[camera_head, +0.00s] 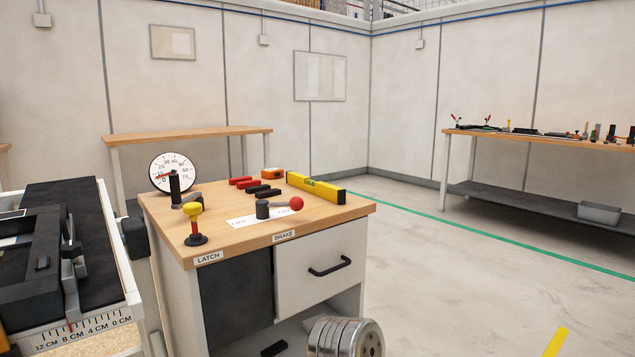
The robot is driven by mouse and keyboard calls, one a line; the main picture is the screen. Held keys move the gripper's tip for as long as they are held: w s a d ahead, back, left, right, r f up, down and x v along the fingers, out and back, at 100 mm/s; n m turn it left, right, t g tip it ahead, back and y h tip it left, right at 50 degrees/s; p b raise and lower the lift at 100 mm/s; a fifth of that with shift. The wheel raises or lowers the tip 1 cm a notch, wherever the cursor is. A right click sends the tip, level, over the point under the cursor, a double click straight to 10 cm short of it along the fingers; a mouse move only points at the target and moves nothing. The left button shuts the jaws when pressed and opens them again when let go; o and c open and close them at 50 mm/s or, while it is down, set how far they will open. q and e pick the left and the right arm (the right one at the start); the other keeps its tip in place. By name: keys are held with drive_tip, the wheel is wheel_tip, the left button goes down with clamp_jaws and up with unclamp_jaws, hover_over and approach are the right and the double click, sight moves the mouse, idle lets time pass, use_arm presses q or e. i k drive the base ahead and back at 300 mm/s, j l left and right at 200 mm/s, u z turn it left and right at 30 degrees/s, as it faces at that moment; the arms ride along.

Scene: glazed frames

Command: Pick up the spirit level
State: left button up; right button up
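A yellow spirit level (315,188) lies flat on the wooden top of a workbench (222,228), along its right rear part. Its near end points to the lower right, close to the bench's right edge. Nothing touches it from above. Neither of my grippers shows in the head view.
On the bench stand a dial gauge (171,172), a yellow-topped latch knob (194,224) and a brake lever with a red ball (296,203). Red and black bars and an orange tape measure (273,173) lie left of the level.

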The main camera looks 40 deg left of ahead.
sight(336, 196)
drive_tip(key=i+l+u, duration=0.15)
drive_tip(key=i+u, duration=0.3)
drive_tip(key=i+l+u, duration=0.3)
drive_tip(key=u, duration=0.15)
drive_tip(key=i+l+u, duration=0.65)
drive_tip(key=l+u, duration=0.25)
